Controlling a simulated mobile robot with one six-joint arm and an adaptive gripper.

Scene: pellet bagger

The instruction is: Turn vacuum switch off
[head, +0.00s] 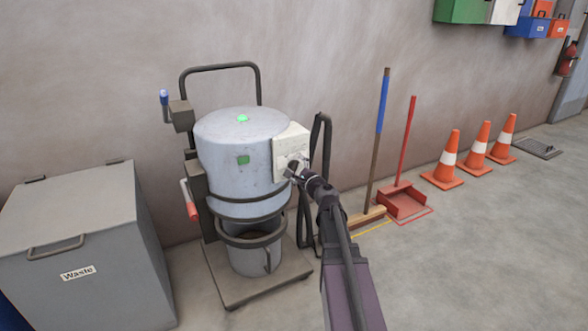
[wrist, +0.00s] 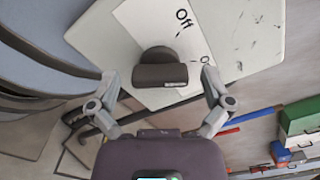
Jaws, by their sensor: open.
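The vacuum (head: 225,150) is a grey drum on a wheeled frame, with a pale switch panel (head: 284,143) on its right side. In the wrist view the panel (wrist: 235,40) fills the top and carries a white label plate (wrist: 150,20) reading "Off". A dark switch knob (wrist: 160,72) stands on the plate, its far side partly hidden. A second marking right of the knob is too small to read. My gripper (head: 295,170) is at the panel. In the wrist view my gripper (wrist: 160,80) is open, one finger on each side of the knob, with gaps showing.
A grey waste bin (head: 80,240) stands left of the vacuum. A dark hose (head: 317,150) hangs beside the panel. A broom (head: 378,140), a red dustpan (head: 403,200) and orange cones (head: 446,165) line the wall to the right. The floor at front right is clear.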

